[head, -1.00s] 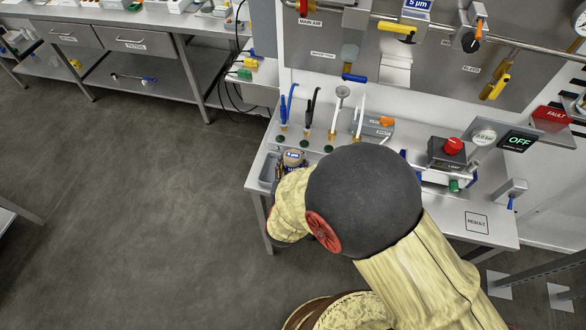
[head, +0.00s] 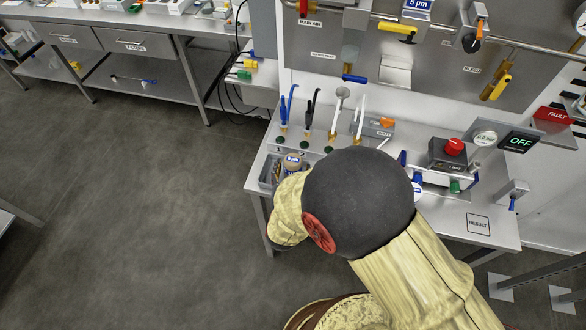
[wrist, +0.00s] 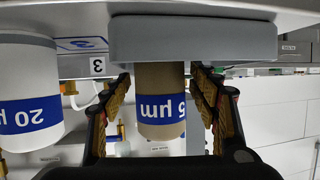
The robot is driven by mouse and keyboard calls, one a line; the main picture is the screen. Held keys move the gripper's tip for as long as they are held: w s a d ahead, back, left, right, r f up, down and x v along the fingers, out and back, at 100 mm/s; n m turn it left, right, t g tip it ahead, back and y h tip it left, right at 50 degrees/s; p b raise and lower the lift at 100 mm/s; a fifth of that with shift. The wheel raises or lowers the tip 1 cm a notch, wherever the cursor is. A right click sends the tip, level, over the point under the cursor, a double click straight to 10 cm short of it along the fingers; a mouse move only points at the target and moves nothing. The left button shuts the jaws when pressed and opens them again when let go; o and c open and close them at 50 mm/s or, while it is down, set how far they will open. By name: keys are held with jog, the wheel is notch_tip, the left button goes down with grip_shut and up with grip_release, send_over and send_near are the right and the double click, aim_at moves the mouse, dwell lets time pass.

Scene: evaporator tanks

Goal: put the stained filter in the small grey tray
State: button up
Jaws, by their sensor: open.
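The stained filter (wrist: 160,95) is a brown cylinder with a blue 5 µm label, upside down in the wrist view. The tray's left end shows in the head view (head: 265,172). My gripper (wrist: 160,88) is open, with one finger on each side of the filter and small gaps. In the head view my gripper is hidden behind the arm.
A white 20 µm filter (wrist: 28,95) stands beside the left finger in the wrist view. Blue, black and white hoses (head: 310,115) rise at the bench's back. A box with a red button (head: 453,148) stands to the right. The bench near the RESULT mark (head: 478,223) is clear.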

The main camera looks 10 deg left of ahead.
jog(key=shift+r, duration=0.2)
jog(key=a+p+v, duration=0.1)
jog(key=p+v, duration=0.2)
jog(key=v, duration=0.9)
jog(key=shift+d, duration=0.4)
